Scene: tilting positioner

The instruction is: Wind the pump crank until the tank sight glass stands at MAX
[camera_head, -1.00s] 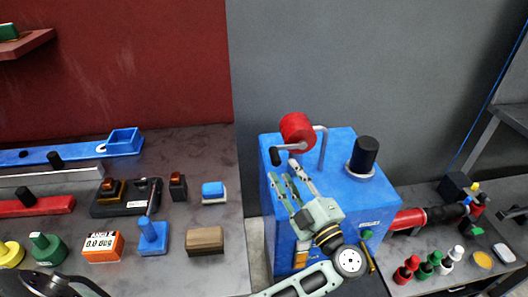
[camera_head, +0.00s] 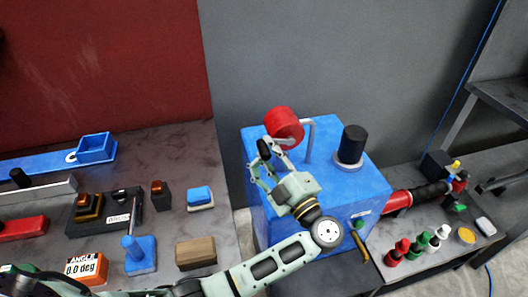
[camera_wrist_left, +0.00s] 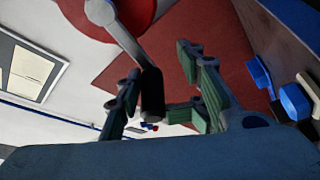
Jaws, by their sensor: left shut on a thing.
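The pump crank has a red drum (camera_head: 285,124), a grey arm and a black handle (camera_head: 264,148), above the left back part of the blue tank (camera_head: 335,190). The handle hangs to the lower left of the drum. My left gripper (camera_head: 261,168) is shut on the handle. In the left wrist view the black handle (camera_wrist_left: 152,96) stands between the fingers of the left gripper (camera_wrist_left: 162,100), with the red drum (camera_wrist_left: 92,14) beyond. I cannot make out a sight glass or its MAX mark; my arm covers part of the tank front. My right gripper is not in view.
A grey bent pipe (camera_head: 310,140) and a black cap (camera_head: 353,145) rise from the tank top near the crank. A red pipe (camera_head: 398,201) leaves the tank's right side.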

